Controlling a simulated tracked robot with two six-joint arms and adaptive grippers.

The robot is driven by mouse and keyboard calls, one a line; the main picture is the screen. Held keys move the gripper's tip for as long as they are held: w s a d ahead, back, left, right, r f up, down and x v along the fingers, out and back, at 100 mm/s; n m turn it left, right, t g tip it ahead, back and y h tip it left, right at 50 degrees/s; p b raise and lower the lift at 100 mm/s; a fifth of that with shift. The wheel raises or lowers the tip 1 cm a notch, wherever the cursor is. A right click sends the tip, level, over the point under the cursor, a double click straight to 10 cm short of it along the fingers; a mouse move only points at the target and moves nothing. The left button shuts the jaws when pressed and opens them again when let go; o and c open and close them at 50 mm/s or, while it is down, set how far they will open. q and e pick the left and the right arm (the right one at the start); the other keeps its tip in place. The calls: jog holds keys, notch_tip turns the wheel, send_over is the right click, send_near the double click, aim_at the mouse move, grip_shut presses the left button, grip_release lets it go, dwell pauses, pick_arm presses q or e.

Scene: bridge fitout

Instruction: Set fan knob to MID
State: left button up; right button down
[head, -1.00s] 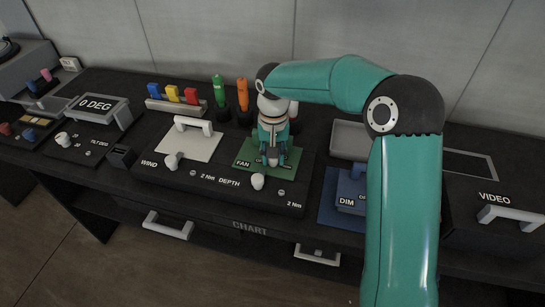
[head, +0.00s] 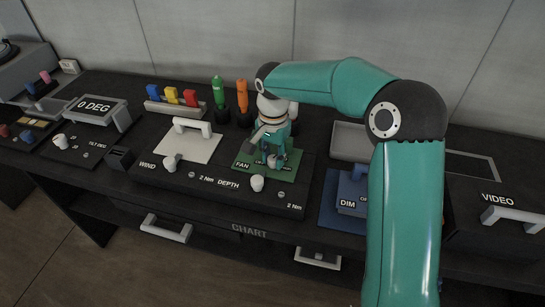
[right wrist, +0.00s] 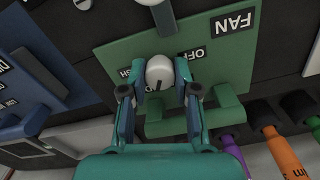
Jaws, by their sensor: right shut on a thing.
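The fan panel is a green plate (head: 291,160) marked FAN, on the dark console in the head view; it also fills the middle of the right wrist view (right wrist: 228,72). The fan knob (right wrist: 159,70) is white and round with a dark pointer line. My right gripper (right wrist: 155,82) has its two fingers on either side of the knob, shut on it. OFF is readable right of the knob; the labels below and left of it are partly hidden by the fingers. In the head view my right gripper (head: 272,160) hides the knob. My left gripper is not in view.
White WIND (head: 170,163) and DEPTH (head: 257,183) knobs stand in front of the panel. Green (head: 219,92) and orange (head: 242,94) upright handles stand behind it. A white handle (head: 193,126) is to the left, a blue DIM block (head: 350,193) to the right.

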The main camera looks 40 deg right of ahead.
aim_at(273, 158)
jog(key=c, duration=0.9)
grip_release()
jog(key=shift+o, duration=0.2)
jog(key=shift+r, duration=0.1)
notch_tip(273, 158, up, 12)
